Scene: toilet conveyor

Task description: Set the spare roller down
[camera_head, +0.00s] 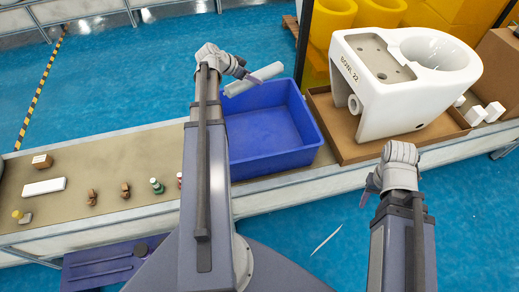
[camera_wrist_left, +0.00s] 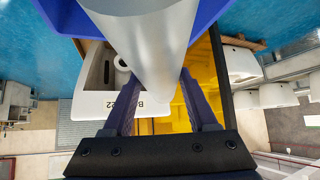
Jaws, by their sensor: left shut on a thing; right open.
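The spare roller (camera_head: 262,76) is a pale grey cylinder in the head view, held above the far left rim of the blue bin (camera_head: 268,150). My left gripper (camera_head: 246,77) is shut on it. In the left wrist view the roller (camera_wrist_left: 150,45) runs between the two fingers of my left gripper (camera_wrist_left: 160,95), and a piece of the blue bin (camera_wrist_left: 58,15) shows behind it. The bin floor looks empty in the visible part; my left arm hides its left side. My right gripper (camera_head: 368,192) is open and empty, in front of the conveyor.
A white toilet bowl marked BOWL 22 (camera_head: 375,115) stands in a brown tray (camera_head: 350,150) right of the bin. Yellow bins (camera_head: 330,20) stand behind.

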